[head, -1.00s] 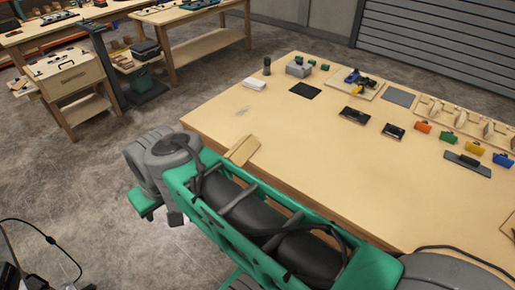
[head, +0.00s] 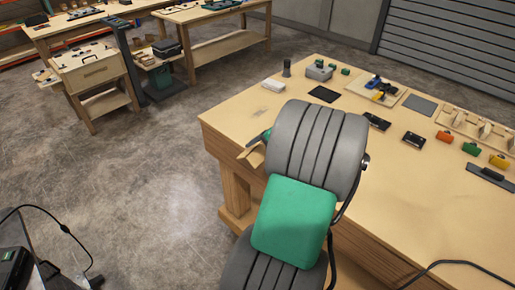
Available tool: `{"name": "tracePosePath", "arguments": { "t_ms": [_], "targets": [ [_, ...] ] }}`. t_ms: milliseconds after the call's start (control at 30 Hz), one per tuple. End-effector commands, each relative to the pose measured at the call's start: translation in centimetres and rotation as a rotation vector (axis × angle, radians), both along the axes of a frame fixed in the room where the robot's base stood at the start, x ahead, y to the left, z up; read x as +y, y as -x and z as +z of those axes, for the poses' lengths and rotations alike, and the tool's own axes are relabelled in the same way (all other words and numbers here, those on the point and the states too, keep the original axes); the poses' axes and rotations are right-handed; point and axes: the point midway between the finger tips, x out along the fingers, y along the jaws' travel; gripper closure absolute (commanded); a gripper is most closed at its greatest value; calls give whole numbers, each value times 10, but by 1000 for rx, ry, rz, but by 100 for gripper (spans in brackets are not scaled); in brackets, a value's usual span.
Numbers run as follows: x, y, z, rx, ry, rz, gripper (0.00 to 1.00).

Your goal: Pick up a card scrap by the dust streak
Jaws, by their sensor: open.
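A tan card scrap (head: 252,157) lies at the near left edge of the workbench, partly hidden behind my arm. A faint grey dust streak (head: 262,113) marks the bench top a little beyond it. My arm's grey and green links cover much of the bench's near side.
The workbench (head: 222,114) carries a white cloth (head: 273,86), a dark cylinder (head: 287,68), a grey box (head: 319,71) and a black mat (head: 324,94) farther back. Black devices and coloured blocks stand at the right. The bench top around the dust streak is clear.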

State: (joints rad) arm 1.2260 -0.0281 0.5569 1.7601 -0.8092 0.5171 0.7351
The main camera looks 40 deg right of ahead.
Motion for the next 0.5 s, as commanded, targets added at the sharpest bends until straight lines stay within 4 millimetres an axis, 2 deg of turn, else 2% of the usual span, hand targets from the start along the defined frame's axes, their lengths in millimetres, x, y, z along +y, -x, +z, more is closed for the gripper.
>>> {"name": "tracePosePath", "arguments": {
  "t_ms": [167,367,500],
  "targets": [
    [4,-18,-21,2,-2,3,22],
    [3,-20,-24,2,1,1,22],
    [3,-19,-24,2,0,1,31]
  ]
}}
